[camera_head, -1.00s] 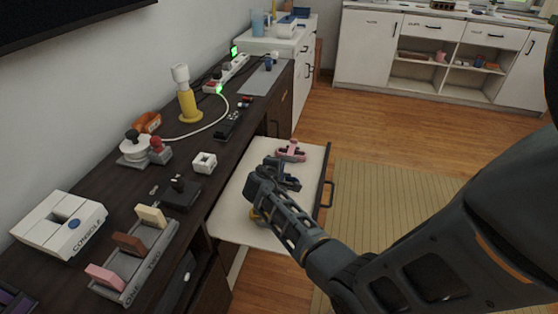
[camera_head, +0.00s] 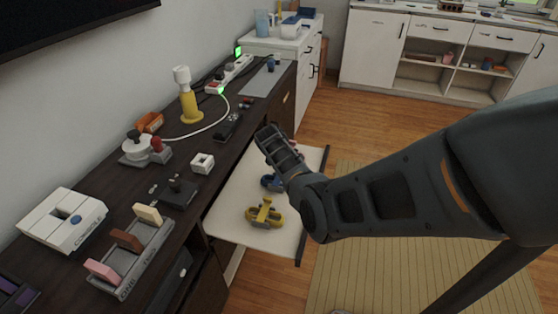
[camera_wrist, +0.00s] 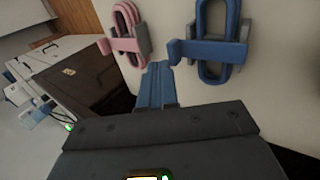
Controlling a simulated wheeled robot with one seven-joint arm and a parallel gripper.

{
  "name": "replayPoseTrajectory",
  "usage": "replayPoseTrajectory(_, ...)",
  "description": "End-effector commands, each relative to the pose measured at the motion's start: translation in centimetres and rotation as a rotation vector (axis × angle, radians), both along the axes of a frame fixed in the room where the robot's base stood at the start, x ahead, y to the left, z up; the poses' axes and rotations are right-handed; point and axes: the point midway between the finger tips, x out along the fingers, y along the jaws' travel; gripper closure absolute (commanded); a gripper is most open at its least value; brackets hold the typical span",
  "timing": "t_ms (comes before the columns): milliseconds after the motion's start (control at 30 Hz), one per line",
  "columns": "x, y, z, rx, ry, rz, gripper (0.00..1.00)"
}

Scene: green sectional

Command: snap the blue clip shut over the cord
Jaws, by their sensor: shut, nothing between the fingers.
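The blue clip (camera_wrist: 215,49) lies on the pale pulled-out board in the wrist view. Its blue bar crosses a blue oval cord loop (camera_wrist: 204,20), with a tab at the left and a grey block at the right. I cannot tell whether the clip is fully closed. In the head view the blue clip (camera_head: 270,182) shows partly beside my arm. My gripper (camera_wrist: 157,68) is shut and empty, its tip just below and left of the clip's tab in the wrist view. I cannot tell whether they touch. My arm hides the fingertips in the head view.
A pink clip (camera_wrist: 128,44) lies left of the blue one in the wrist view. A yellow clip (camera_head: 265,213) lies nearer on the board (camera_head: 228,212). The dark desk (camera_head: 215,180) beside it holds switches, a console and a yellow-based lamp.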

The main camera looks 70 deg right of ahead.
Motion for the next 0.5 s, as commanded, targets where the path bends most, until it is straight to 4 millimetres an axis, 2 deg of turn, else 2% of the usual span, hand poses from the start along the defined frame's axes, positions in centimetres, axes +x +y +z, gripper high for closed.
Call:
replayPoseTrajectory(300, 0.1, -1.6, -2.0, 0.213, 0.016, -0.001, 1.00)
replayPoseTrajectory(500, 0.1, -2.1, -2.5, 0.207, 0.017, 0.000, 1.00)
